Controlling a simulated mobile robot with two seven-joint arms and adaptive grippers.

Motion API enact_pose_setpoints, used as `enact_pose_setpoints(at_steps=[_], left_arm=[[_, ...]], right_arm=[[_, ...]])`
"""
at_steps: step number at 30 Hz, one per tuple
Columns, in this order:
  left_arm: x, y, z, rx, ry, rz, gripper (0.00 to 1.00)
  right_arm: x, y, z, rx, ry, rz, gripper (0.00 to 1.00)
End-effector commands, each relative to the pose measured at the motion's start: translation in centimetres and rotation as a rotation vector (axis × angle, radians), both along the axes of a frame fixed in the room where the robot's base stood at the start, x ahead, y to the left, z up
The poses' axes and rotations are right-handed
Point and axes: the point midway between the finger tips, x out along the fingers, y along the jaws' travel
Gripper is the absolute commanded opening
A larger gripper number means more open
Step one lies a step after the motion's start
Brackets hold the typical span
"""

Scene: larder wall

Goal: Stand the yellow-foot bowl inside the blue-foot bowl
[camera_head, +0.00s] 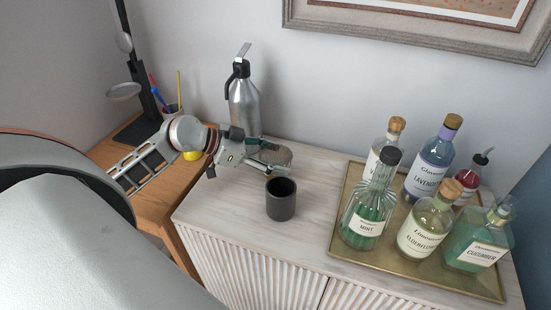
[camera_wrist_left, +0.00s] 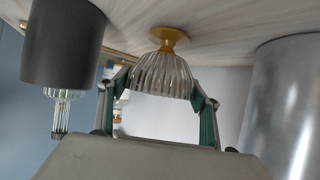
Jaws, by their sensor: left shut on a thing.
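The yellow-foot bowl is a ribbed clear glass bowl (camera_wrist_left: 160,72) with a yellow foot (camera_wrist_left: 170,36). In the left wrist view, which is upside down, its foot is at or very near the pale wood top; I cannot tell if it touches. My left gripper (camera_head: 267,168) is shut on this bowl, with a finger on each side. In the head view the glass bowl (camera_head: 277,154) is partly hidden behind the gripper and its foot does not show. The blue-foot bowl is not visible in either view. My right gripper is not in view.
A dark grey cup (camera_head: 281,200) stands just in front of the gripper. A steel siphon bottle (camera_head: 244,106) stands close behind. A brass tray (camera_head: 344,258) with several glass bottles fills the cabinet top's right side. The cabinet top (camera_head: 225,205) is clear left of the cup.

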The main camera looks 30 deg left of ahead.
Motion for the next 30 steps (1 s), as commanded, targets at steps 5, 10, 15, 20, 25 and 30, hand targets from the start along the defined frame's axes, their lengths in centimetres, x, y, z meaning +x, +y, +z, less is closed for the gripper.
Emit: enact_pose_setpoints(at_steps=[5,10,15,20,25,30], left_arm=[[0.02,-0.02,-0.26,0.0,-0.002,0.0,0.33],[0.02,-0.02,-0.28,0.0,-0.001,0.0,0.33],[0.0,-0.03,-0.52,-0.001,-0.001,0.0,0.8],[0.0,-0.02,-0.52,0.0,0.0,0.0,0.8],[0.01,-0.01,-0.47,0.0,-0.001,0.0,0.8],[-0.7,0.68,0.08,0.002,0.001,0.002,0.8]], right_arm=[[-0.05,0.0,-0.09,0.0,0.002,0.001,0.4],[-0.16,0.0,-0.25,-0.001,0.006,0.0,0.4],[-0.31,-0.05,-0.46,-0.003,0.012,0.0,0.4],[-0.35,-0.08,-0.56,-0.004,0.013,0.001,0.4],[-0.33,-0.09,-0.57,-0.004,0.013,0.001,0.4],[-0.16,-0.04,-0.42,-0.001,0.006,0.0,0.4]])
